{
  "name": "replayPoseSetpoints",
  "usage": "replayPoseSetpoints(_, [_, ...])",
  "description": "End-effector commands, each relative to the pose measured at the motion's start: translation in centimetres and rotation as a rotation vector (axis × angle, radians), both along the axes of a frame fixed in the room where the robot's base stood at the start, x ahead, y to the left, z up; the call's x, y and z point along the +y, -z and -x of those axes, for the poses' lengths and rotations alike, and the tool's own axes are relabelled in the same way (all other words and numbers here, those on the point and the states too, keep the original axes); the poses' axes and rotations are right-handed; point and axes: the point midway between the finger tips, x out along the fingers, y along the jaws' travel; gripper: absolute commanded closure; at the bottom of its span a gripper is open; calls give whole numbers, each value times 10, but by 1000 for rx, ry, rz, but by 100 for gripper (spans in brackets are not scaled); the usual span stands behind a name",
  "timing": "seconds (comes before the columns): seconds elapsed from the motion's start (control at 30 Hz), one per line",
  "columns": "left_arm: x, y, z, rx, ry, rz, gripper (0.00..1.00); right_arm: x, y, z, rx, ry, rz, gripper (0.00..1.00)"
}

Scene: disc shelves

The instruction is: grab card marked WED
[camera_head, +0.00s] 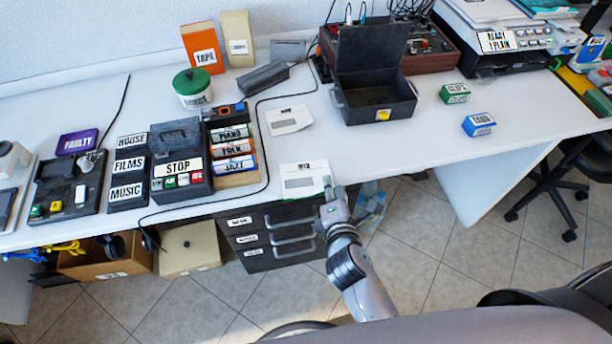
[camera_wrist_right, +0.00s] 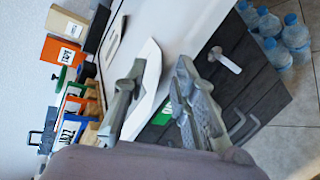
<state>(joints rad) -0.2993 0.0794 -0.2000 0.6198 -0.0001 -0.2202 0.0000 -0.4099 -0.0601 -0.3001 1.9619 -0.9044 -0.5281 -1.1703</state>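The white card marked WED (camera_head: 300,186) lies at the front edge of the desk, its near right corner by my right gripper (camera_head: 331,190). It has a grey panel and a bit of green near that corner. In the right wrist view the card (camera_wrist_right: 150,72) reaches between the two spread fingers of my right gripper (camera_wrist_right: 162,80). The fingers look apart from each other, and I cannot tell whether either touches the card. A similar white card (camera_head: 289,120) lies farther back on the desk. My left gripper is not in view.
A dark drawer unit (camera_head: 255,245) stands under the desk edge below the card. An open black box (camera_head: 375,100) is behind to the right, and a rack of labelled cases (camera_head: 232,148) is to the left. The desk right of the card is clear.

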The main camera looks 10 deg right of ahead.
Motion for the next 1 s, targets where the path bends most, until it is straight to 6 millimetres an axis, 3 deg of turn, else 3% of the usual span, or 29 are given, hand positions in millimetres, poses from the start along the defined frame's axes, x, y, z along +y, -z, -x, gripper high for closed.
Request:
replayPoseSetpoints(0.1, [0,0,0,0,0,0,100,0,0,0,0,0,0,74])
replayPoseSetpoints(0.5, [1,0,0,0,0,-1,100,0,0,1,0,0,0,100])
replayPoseSetpoints(1.0, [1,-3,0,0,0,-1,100,0,-8,0,-1,1,-1,100])
